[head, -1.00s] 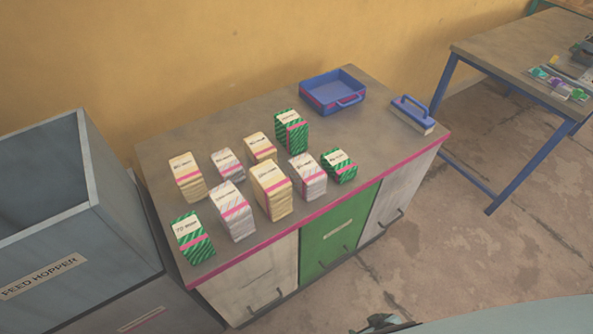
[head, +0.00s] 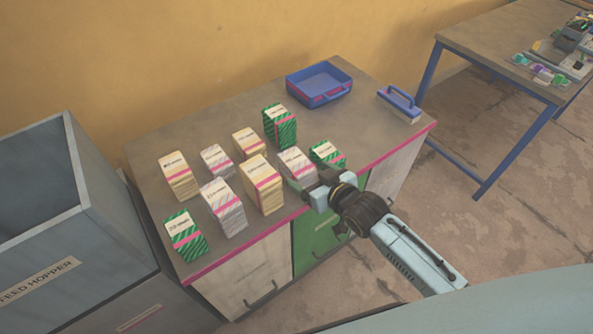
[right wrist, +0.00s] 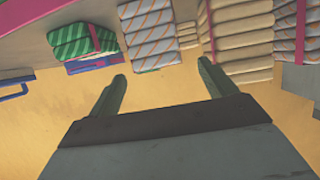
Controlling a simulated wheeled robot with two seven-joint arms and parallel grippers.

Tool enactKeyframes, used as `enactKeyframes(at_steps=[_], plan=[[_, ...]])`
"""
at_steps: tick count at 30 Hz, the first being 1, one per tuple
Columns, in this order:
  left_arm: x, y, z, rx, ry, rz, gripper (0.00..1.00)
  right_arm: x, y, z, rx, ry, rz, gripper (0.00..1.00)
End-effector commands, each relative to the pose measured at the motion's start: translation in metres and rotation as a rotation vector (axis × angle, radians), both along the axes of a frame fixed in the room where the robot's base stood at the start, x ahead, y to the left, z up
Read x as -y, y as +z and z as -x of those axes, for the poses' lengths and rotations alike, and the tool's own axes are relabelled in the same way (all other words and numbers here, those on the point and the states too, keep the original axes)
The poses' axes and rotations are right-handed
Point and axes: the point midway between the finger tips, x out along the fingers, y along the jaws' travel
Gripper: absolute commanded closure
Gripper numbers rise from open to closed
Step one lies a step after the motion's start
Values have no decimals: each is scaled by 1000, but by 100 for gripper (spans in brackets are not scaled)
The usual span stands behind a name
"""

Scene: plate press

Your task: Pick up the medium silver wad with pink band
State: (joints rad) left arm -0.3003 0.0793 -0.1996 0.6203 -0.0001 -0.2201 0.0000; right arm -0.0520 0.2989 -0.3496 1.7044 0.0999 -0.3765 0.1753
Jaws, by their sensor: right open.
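Three silver striped wads with pink bands stand on the grey bench. The medium one (head: 293,160) is at the right, between a tan wad and a small green wad. A smaller one (head: 215,160) is further back and a taller one (head: 226,212) is at the front left. My right gripper (head: 309,181) is at the near side of the medium wad and partly hides its lower part. In the right wrist view the open fingers (right wrist: 162,73) point toward a silver striped wad (right wrist: 148,35), with nothing held between them. My left gripper is not in view.
Tan wads (head: 263,185) and green wads (head: 185,237) stand close around. A blue tray (head: 346,88) and a blue-handled brush (head: 400,103) are at the back right. The feed hopper (head: 68,170) is at the left. The bench front has a pink edge (head: 216,266).

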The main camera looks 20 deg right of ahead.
Motion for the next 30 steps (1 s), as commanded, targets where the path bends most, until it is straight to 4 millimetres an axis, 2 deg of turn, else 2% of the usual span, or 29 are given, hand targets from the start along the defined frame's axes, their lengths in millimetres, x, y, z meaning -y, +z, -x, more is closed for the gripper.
enactKeyframes(at_steps=[3, 11, 21, 30], plan=[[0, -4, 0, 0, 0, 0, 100, -5, -8, -16, 1, 0, 0, 16], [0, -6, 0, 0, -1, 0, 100, -9, -14, -30, 0, 0, 0, 16], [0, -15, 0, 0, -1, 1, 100, -18, -34, -66, 1, 0, 0, 16], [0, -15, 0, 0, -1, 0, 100, -19, -35, -70, 0, 0, 0, 16]])
